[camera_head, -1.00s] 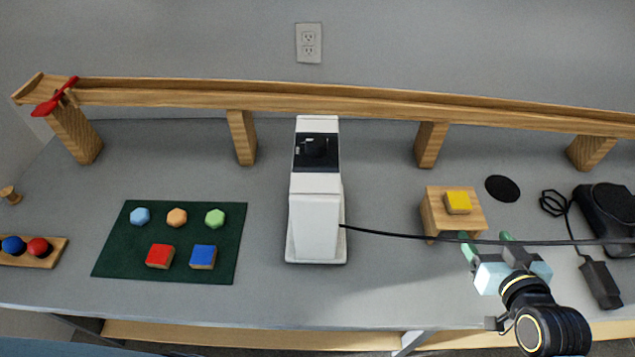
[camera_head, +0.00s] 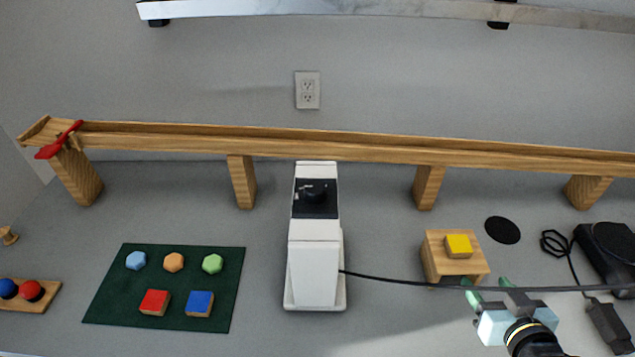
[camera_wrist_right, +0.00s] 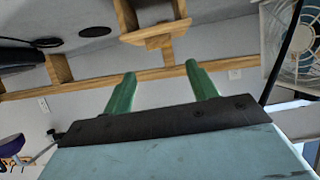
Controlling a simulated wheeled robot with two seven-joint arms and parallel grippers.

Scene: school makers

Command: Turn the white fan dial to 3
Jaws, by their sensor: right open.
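My right gripper (camera_head: 488,286) is at the right, near the front of the table, well apart from the fan. It is open and empty, its green fingertips spread in the right wrist view (camera_wrist_right: 162,82). There the fan grille (camera_wrist_right: 295,45) shows at the upper right. My left gripper is not in view.
A black cord (camera_head: 400,281) runs from the fan to the right, by my right gripper. A wooden block holder (camera_head: 436,268) with a yellow block (camera_head: 458,245) stands between. A wooden rail (camera_head: 370,150) runs behind the fan. A green mat (camera_head: 185,270) with several pieces lies left.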

